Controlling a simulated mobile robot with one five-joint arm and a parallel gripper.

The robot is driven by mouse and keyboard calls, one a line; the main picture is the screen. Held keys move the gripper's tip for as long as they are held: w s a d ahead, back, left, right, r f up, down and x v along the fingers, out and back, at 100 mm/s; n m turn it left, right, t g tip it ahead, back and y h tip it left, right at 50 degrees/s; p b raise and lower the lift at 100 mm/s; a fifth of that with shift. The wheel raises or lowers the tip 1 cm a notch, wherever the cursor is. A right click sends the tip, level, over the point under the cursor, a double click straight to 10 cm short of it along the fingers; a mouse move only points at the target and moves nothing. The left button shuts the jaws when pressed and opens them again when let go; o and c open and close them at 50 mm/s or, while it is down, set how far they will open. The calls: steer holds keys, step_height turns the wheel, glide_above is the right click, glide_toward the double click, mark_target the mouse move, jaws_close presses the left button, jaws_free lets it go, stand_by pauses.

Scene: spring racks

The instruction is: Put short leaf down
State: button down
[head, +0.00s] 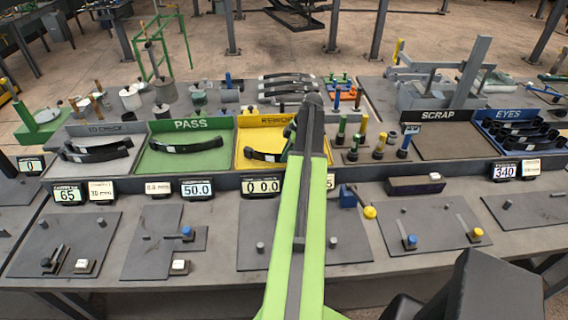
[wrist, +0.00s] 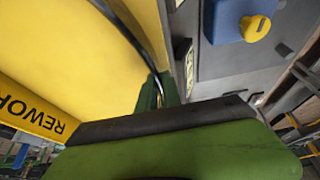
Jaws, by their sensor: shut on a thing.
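A short black curved leaf (head: 262,155) is at the yellow REWORK tray (head: 255,135) in the head view, with its right part hidden by my arm. My gripper (wrist: 160,92) is green and shut on the leaf, seen as a thin dark strip (wrist: 130,22) running into the jaws in the wrist view. In the head view my gripper (head: 289,150) is mostly behind my arm, at the tray's right side. The leaf appears low over the tray floor; I cannot tell whether it touches.
The green PASS tray (head: 165,160) holds one black leaf, and the TO CHECK tray (head: 75,170) holds black leaves. Right of REWORK stand several coloured pegs (head: 378,147). The SCRAP tray (head: 450,147) is empty. The blue EYES bin (head: 500,120) holds dark parts.

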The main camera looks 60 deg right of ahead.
steer(key=shift+f, duration=0.25)
steer(key=c, duration=2)
jaws_free()
steer(key=shift+f, duration=0.2)
steer(key=o, duration=0.5)
steer(key=shift+r, duration=0.2)
steer(key=shift+s+r+p, duration=0.1)
steer(key=shift+r+p, duration=0.2)
steer(key=shift+p, duration=0.15)
steer(key=p+v, duration=1)
steer(key=v, duration=0.1)
steer(key=shift+s+d+r, duration=0.1)
steer(key=shift+s+r, duration=0.05)
